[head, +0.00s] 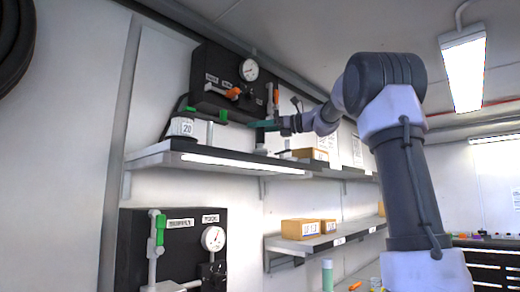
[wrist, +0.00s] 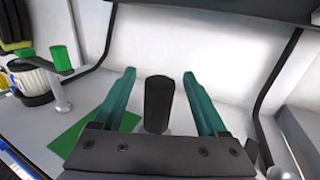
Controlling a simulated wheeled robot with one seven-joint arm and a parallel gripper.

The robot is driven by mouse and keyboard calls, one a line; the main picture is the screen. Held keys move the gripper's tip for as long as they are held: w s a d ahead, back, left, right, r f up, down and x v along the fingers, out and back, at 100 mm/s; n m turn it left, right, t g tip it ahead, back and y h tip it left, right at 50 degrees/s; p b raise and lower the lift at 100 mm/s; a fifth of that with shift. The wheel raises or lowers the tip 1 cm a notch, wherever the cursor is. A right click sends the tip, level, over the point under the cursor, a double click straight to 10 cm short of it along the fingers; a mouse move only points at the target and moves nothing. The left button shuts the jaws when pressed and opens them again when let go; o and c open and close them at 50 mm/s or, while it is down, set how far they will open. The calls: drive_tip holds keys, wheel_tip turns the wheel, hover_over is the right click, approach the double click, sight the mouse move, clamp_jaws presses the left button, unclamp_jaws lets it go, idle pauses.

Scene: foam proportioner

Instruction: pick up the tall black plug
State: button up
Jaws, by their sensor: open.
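The tall black plug (wrist: 158,104) stands upright on the pale shelf in the wrist view, between the two green fingers of my gripper (wrist: 160,88). The gripper is open, with a gap visible on each side of the plug. The plug's base is hidden behind the gripper's dark body. In the head view my gripper (head: 266,124) reaches over the upper shelf (head: 180,158), in front of the black panel.
A green-topped post (wrist: 61,75) and a flat green patch (wrist: 66,138) are left of the plug. The black panel with a gauge (head: 249,70) rises behind. Small boxes (head: 309,154) sit on the right.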

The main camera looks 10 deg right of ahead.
drive_tip(key=shift+x, duration=1.4)
clamp_jaws()
